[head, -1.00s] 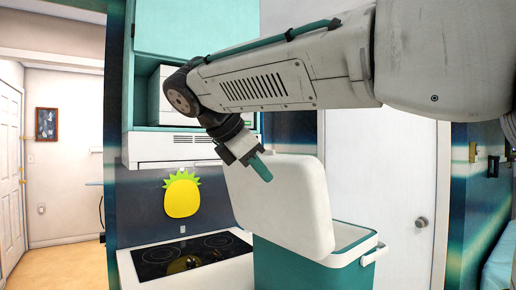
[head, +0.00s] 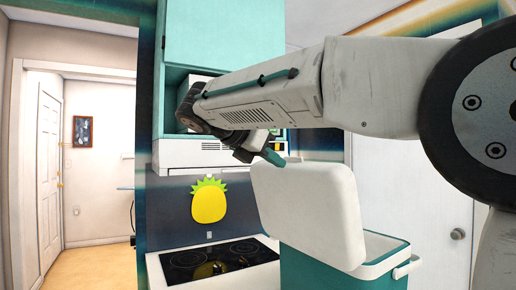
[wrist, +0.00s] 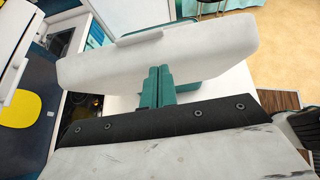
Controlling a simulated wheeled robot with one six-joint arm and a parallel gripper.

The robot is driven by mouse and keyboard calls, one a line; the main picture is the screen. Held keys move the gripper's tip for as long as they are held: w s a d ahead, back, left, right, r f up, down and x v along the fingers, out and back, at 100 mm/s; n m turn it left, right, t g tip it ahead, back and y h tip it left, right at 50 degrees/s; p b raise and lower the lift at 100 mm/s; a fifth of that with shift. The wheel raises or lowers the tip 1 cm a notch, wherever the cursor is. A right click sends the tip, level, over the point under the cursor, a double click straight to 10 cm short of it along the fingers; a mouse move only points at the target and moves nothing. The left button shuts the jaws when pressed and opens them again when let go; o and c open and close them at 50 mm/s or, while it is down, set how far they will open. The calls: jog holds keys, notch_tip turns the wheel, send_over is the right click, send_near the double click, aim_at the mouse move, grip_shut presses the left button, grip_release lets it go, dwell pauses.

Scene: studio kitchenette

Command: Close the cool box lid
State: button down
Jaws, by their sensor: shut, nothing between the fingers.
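The cool box (head: 330,268) has a teal body, a white rim and a carry handle at its right. Its white lid (head: 308,215) stands up open, leaning slightly back to the left, and hides part of the box's opening. My gripper (head: 274,158) is shut and empty, with its teal fingers just above the lid's top left edge. In the wrist view, my closed fingers (wrist: 158,70) point at the white lid (wrist: 100,68), which spans the picture close ahead. I cannot tell whether they touch it.
A counter with a black cooktop (head: 215,260) is left of the box. A yellow pineapple-shaped thing (head: 208,203) hangs on the wall behind it, under a white hood (head: 190,153). A white door (head: 430,200) stands behind at the right. Floor (head: 105,270) shows at far left.

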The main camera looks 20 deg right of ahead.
aim_at(298, 163)
jog(key=shift+w+d+r, duration=0.15)
jog(key=shift+d, duration=0.5)
jog(key=shift+w+d+r, duration=0.2)
jog(key=shift+d, duration=0.4)
jog(key=shift+w+d+r, duration=0.15)
jog(key=shift+d, duration=0.5)
